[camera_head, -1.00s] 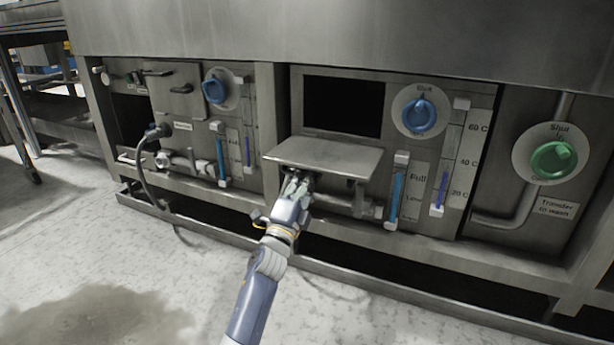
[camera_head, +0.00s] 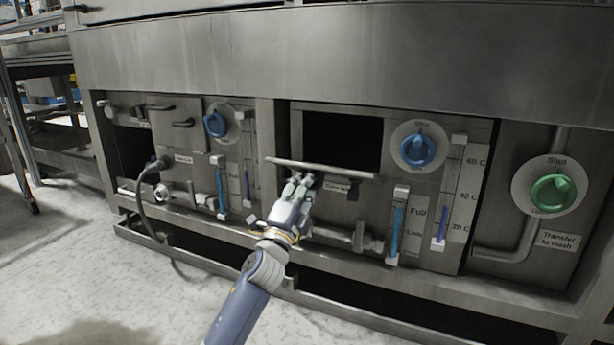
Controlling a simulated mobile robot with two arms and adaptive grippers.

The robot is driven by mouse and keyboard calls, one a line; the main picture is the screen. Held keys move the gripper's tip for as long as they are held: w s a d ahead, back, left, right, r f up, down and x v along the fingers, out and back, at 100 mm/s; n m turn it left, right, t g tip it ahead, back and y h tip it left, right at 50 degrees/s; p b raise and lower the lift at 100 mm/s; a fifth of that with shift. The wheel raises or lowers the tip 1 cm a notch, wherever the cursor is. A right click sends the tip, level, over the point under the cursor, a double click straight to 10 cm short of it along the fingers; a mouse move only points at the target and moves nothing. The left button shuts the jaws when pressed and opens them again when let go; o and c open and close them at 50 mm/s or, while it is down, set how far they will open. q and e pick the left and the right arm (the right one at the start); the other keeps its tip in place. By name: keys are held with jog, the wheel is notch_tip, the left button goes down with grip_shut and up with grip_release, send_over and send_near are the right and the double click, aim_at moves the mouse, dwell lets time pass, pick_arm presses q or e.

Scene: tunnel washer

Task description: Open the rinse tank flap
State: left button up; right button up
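The flap (camera_head: 330,168) is a flat metal plate below a dark rectangular opening (camera_head: 342,138) in the middle bay. It stands out toward me, roughly level and seen almost edge-on. The opening above it is uncovered. My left gripper (camera_head: 298,181) is under the left part of the flap, its fingertips at or very near the underside. Whether it touches or grips the plate cannot be told, as the fingers are small and partly hidden. A small label (camera_head: 338,186) shows under the flap, too small to read. My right gripper is not in view.
A blue knob (camera_head: 418,147) and level gauges (camera_head: 398,222) are right of the opening. A green knob (camera_head: 553,194) is at far right. A pipe (camera_head: 335,235) runs below the flap. The left bay has a closed panel (camera_head: 178,133) with handles. Floor at lower left is clear.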

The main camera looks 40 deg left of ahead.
pick_arm(q)
jog(key=shift+s+d+r, duration=0.1)
jog(key=shift+d+r, duration=0.05)
jog(key=shift+r, duration=0.9)
jog(key=shift+f, duration=0.1)
jog(key=s+d+f+b, duration=0.1)
jog(key=s+f+b, duration=0.4)
jog(key=s+f, duration=0.3)
jog(key=shift+d+f, duration=0.4)
jog(key=shift+f, duration=0.4)
